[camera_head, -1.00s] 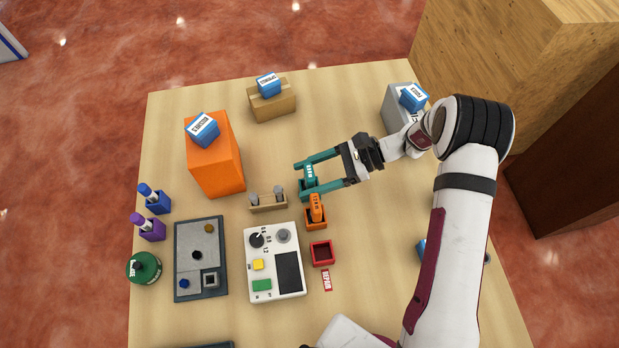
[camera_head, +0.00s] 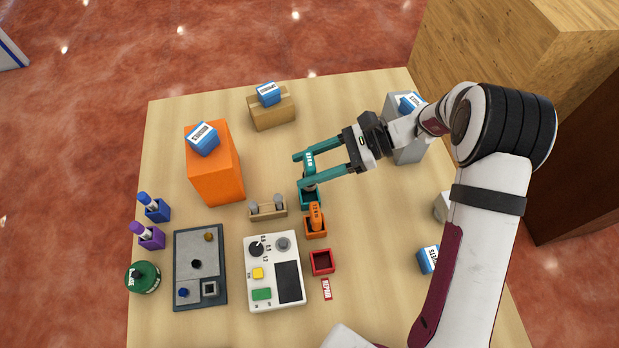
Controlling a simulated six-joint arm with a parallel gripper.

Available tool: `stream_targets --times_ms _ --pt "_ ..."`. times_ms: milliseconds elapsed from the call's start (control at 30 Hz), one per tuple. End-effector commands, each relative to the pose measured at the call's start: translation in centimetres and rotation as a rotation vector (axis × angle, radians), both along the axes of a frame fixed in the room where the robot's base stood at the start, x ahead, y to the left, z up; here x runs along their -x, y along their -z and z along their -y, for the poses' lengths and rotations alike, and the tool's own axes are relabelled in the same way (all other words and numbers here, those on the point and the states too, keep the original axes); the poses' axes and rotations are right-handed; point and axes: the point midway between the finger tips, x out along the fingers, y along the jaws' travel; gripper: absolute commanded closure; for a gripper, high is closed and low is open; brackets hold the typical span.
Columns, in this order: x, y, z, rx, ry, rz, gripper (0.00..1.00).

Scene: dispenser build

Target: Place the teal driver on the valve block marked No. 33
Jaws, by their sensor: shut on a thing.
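The teal driver (camera_head: 309,164), with a white label on its body, is between the fingers of my gripper (camera_head: 308,170). My gripper is shut on it, coming in from the right. The driver is upright above a teal holder (camera_head: 311,201), with its dark lower end just over or still inside the holder's mouth; I cannot tell which. No marking "33" is legible, so I cannot tell which thing is the valve block No. 33.
An orange driver (camera_head: 315,213) stands in an orange holder just in front of the teal one. Nearby are a wooden rack (camera_head: 268,212), a white instrument (camera_head: 258,294), a red holder (camera_head: 322,262), a grey tray (camera_head: 183,262) and a tall orange block (camera_head: 218,180).

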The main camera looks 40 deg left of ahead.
Motion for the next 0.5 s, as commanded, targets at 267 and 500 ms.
stream_targets --times_ms 267,500 --pt "-0.6 -2.5 0.5 0.0 0.021 -0.001 1.0" --pt "-6.1 -4.3 7.3 -0.001 0.257 0.001 1.0"
